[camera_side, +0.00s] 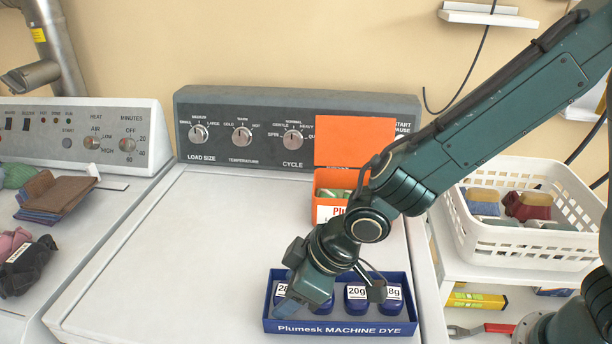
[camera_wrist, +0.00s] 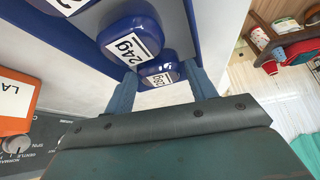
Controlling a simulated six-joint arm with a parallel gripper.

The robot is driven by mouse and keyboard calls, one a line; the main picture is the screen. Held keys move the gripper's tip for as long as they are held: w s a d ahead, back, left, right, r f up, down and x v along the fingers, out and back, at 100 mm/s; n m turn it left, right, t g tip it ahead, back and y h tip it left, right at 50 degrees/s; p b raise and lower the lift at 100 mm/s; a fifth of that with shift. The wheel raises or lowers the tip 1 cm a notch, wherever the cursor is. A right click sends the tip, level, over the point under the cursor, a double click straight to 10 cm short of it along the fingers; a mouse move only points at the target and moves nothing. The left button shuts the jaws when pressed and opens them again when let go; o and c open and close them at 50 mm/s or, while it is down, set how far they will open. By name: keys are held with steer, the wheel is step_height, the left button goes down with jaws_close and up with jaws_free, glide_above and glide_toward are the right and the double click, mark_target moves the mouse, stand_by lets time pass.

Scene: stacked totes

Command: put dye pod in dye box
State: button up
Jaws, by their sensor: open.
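The blue dye box (camera_side: 340,327), marked "Plumesk MACHINE DYE", sits at the front of the washer top. It holds a row of dark blue dye pods with white weight labels, among them a 20g pod (camera_side: 357,303) and an 18g pod (camera_side: 393,303). My gripper (camera_side: 292,303) is low over the box's left part, partly hiding pods there. In the wrist view, its two fingers (camera_wrist: 161,84) are open, with one labelled pod (camera_wrist: 161,68) showing between them. A 24g pod (camera_wrist: 130,38) is beside it. Whether the fingers touch a pod, I cannot tell.
An open orange box (camera_side: 328,212) with its lid up stands behind, near the control panel (camera_side: 265,134). A white basket (camera_side: 530,235) of items is at right. Folded cloths (camera_side: 55,195) lie on the left machine. The washer's left top is clear.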

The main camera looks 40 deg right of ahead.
steer(key=v, duration=1.2)
stand_by(0.7)
steer(key=s+d+r+m+h, duration=0.1)
steer(key=s+d+r+m, duration=0.15)
steer(key=d, duration=0.45)
steer(key=s+d+r+m+h, duration=0.1)
steer(key=d+r, duration=0.2)
steer(key=d, duration=0.5)
steer(key=s+d+r+m+t+h, duration=0.1)
steer(key=s+d+m, duration=0.3)
steer(key=s+d, duration=0.5)
steer(key=shift+d+r+h, duration=0.2)
steer(key=shift+r+h, duration=0.05)
steer(key=shift+h, duration=0.15)
